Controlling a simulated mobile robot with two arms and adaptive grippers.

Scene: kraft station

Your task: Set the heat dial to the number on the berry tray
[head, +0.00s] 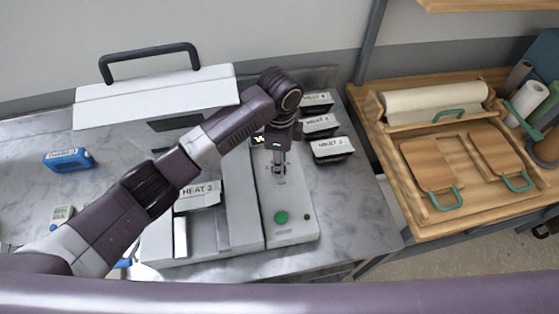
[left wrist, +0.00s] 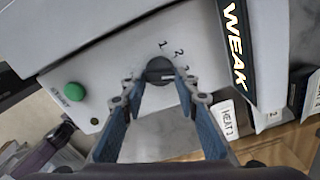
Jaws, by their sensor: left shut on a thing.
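The heat dial (left wrist: 160,68) is a dark round knob on the light panel of the sealing machine (head: 287,228), with the printed numbers 1, 2 and 3 beside it. My left gripper (head: 279,178) points down at the panel and is shut on the dial, one finger on each side in the left wrist view (left wrist: 160,80). The dial's pointer is hard to read. A tray labelled HEAT 3 (head: 199,196) sits in the machine, partly behind my arm. Its contents are hidden, so I cannot tell whether it holds berries. My right gripper is not in view.
A green button (head: 281,217) is on the panel in front of the dial. Several black labelled trays (head: 332,149) stand right of the machine. The raised white lid (head: 155,98) with a black handle is behind. A blue box (head: 68,159) lies at left.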

